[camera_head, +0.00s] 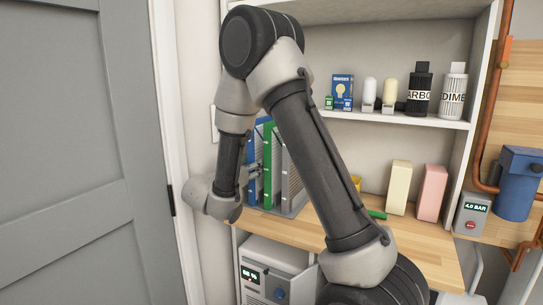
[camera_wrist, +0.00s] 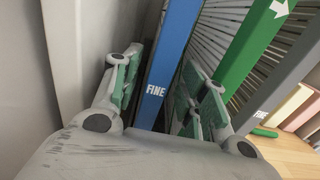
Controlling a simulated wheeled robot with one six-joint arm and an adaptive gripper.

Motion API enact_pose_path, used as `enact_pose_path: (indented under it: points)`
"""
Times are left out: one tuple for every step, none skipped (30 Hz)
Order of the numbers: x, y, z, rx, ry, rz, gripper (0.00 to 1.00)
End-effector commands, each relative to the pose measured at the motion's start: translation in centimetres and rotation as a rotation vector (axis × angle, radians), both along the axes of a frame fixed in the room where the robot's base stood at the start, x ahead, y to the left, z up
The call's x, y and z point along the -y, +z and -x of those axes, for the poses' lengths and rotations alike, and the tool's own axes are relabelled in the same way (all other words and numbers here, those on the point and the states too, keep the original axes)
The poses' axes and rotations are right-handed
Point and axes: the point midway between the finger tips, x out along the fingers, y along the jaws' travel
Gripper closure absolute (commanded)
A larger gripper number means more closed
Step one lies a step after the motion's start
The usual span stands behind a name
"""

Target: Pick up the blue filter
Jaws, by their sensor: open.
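The blue filter (camera_head: 252,188) stands upright in a rack on the wooden counter, partly hidden behind my arm. In the wrist view, the blue filter (camera_wrist: 174,55) is a tall panel with a blue edge marked "FINE" and a pale pleated side. My gripper (camera_wrist: 160,88) is open, with one finger on each side of the blue edge. I cannot tell whether either finger touches it. My gripper also shows at the rack in the head view (camera_head: 254,170), mostly hidden by my arm.
A green filter (camera_wrist: 255,45) stands close on the right, then a grey one (camera_wrist: 278,85). A pale wall (camera_wrist: 75,50) is close on the left. A yellow block (camera_head: 399,187) and a pink block (camera_head: 432,193) stand farther right on the counter (camera_head: 415,235).

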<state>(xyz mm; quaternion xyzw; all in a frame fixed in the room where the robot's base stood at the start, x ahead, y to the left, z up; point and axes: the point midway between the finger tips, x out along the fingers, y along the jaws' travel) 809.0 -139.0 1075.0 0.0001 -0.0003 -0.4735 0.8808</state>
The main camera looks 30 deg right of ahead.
Motion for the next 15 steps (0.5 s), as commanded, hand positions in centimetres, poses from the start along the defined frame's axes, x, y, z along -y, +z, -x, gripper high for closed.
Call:
enact_pose_path:
  points:
    - [0.3, 0.0, -0.2, 0.0, 0.0, 0.0, 0.57]
    - [0.5, 0.0, -0.3, 0.0, 0.001, 0.0, 0.57]
    - [0.7, 0.0, -0.5, 0.0, 0.0, 0.0, 0.57]
    - [1.0, 0.1, -0.7, 0.0, -0.001, -0.001, 0.57]
    - [1.3, 0.1, -0.9, 0.0, -0.002, -0.001, 0.57]
    - [1.7, 0.2, -1.3, 0.001, -0.002, -0.001, 0.57]
    - [2.1, 0.3, -1.6, 0.0, -0.003, 0.0, 0.57]
    - [2.5, 0.4, -1.9, 0.0, -0.003, 0.0, 0.57]
    - [3.0, 0.5, -2.3, 0.0, -0.002, 0.0, 0.57]
    - [3.4, 0.4, -2.6, -0.001, -0.003, -0.001, 0.57]
    - [3.7, 0.4, -2.8, -0.001, -0.002, 0.0, 0.57]
    - [4.1, 0.4, -3.1, -0.001, -0.001, 0.0, 0.57]
    - [4.3, 0.4, -3.2, -0.001, -0.001, 0.0, 0.57]
    - [4.5, 0.4, -3.4, -0.001, -0.001, -0.001, 0.57]
    - [4.6, 0.4, -3.5, 0.0, 0.0, 0.0, 0.57]
